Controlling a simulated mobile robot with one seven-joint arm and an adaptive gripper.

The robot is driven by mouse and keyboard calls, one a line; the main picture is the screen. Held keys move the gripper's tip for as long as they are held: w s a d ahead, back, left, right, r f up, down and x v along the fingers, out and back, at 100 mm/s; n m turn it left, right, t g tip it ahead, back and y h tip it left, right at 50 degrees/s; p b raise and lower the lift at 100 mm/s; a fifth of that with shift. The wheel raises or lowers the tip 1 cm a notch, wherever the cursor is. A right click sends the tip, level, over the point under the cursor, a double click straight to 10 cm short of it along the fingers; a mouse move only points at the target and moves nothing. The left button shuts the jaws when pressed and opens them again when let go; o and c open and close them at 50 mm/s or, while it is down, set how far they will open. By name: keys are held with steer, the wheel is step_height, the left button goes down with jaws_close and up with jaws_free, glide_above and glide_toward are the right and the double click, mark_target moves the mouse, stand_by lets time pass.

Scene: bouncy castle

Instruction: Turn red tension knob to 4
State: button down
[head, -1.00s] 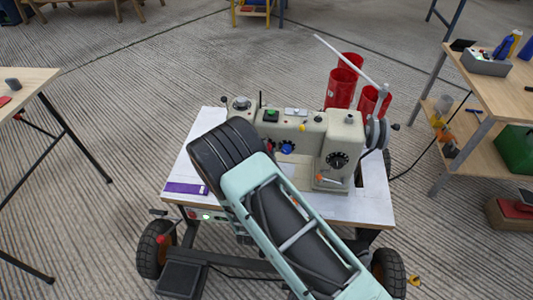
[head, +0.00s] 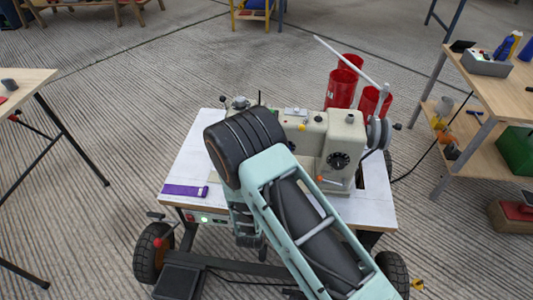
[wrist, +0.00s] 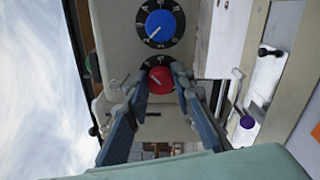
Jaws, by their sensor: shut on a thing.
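The red tension knob (wrist: 160,80) sits on the front of the sewing machine in the wrist view, on a black dial whose numbers are too small to read. My gripper (wrist: 158,84) is shut on the red knob, with one fingertip on each side of it. The blue knob (wrist: 160,25) on its own numbered black dial is just above it in that view. In the head view the sewing machine (head: 345,135) stands on the white table (head: 365,208). My arm hides the red knob and the gripper there.
Red thread cones (head: 340,88) and a slanted rod stand behind the machine. A purple strip (head: 183,191) lies at the table's front left. A wooden workbench (head: 515,95) is at the right and another table (head: 20,85) at the left.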

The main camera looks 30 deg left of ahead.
steer(key=shift+s+f, duration=0.1)
steer(key=c, duration=1.7)
jaws_free()
steer(key=shift+o, duration=0.2)
steer(key=v, duration=1.2)
